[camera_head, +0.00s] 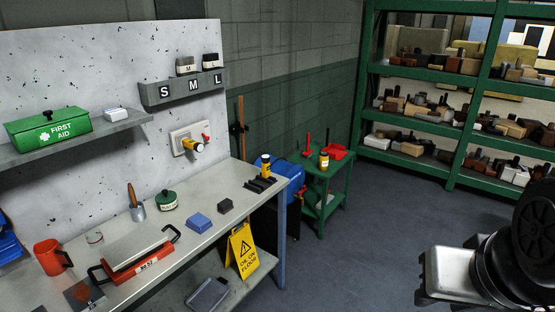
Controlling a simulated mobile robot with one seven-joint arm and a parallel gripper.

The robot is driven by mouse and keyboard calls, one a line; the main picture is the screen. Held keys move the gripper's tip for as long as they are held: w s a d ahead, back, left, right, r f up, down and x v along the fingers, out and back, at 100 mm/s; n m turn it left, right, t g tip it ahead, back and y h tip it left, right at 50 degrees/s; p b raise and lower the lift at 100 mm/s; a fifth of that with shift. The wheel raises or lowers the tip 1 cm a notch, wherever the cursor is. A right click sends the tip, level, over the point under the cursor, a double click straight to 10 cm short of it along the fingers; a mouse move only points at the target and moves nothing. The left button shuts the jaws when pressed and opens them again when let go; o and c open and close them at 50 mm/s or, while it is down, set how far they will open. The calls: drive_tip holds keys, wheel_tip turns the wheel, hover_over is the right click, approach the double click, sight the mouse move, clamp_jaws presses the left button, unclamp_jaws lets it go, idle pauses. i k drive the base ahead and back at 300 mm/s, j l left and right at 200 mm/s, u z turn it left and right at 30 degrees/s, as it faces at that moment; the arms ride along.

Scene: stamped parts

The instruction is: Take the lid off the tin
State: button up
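A small round tin (167,205) with a pale label stands on the grey workbench, near the back wall. Its green lid (166,195) has a dark knob on top and sits on the tin. My gripper (436,278) seems to be the silver end of my arm at the lower right, over the floor and far from the tin.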

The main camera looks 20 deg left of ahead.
sight(165, 196)
drive_tip(key=u, duration=1.6)
drive_tip(key=i+l+u, duration=0.35)
drive_tip(key=i+l, duration=0.45)
drive_tip(key=i, duration=0.15)
drive_tip(key=i+l+u, duration=0.35)
drive_tip(key=i+l, duration=0.55)
drive_tip(key=l, duration=0.1)
